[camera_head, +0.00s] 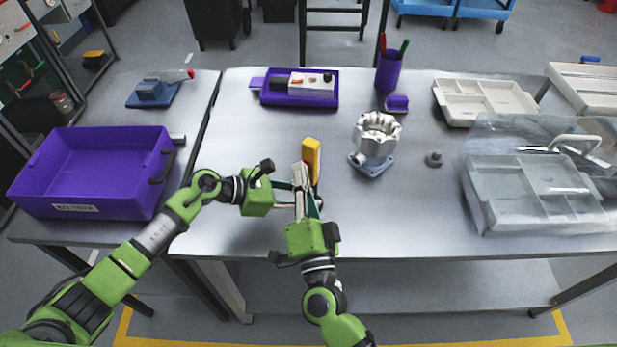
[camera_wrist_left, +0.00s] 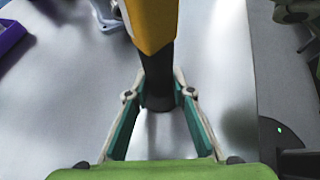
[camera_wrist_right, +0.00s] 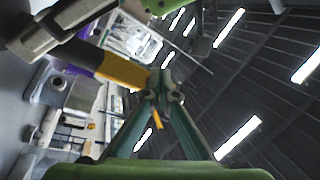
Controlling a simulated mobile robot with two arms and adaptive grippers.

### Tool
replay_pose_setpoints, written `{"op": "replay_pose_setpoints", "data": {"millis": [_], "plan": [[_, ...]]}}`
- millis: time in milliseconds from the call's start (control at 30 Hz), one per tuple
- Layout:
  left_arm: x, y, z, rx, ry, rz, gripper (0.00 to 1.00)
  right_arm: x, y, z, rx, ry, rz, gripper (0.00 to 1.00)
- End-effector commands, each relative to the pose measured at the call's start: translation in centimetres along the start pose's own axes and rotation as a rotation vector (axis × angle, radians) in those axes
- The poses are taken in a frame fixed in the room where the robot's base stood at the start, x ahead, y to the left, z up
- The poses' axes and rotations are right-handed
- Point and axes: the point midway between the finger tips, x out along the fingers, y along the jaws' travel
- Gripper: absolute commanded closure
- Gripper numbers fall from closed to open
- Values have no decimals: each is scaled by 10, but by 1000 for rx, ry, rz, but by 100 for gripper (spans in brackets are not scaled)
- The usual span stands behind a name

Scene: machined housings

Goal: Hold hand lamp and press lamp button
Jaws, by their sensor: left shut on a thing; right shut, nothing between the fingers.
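The hand lamp has a yellow head (camera_head: 311,155) and a dark handle, and stands roughly upright above the front of the metal table. My left gripper (camera_head: 310,200) is shut on the handle; in the left wrist view its fingers (camera_wrist_left: 158,100) sit on both sides of the dark lower part. My right gripper (camera_head: 298,168) is shut and empty beside the lamp. In the right wrist view its closed tips (camera_wrist_right: 163,92) are at the edge of the yellow head (camera_wrist_right: 122,70); I cannot tell whether they touch it. The lamp button is not visible.
Purple tray (camera_head: 330,102), pen cup (camera_head: 389,70) and grey organisers (camera_head: 480,210) stand around. A purple crate (camera_head: 95,150) is left. The table's front middle is clear.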

Motion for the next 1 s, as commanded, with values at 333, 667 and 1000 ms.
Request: {"op": "replay_pose_setpoints", "data": {"millis": [333, 667, 1000], "plan": [[0, 0, 0, 0, 0, -1, 90, -7, -6, 5, 2, 1, 0, 100], [0, 0, 0, 0, 0, -1, 90, -15, -10, 11, 1, -2, 1, 100], [0, 0, 0, 0, 0, -1, 90, -39, -28, 29, 2, -1, 2, 100]]}}
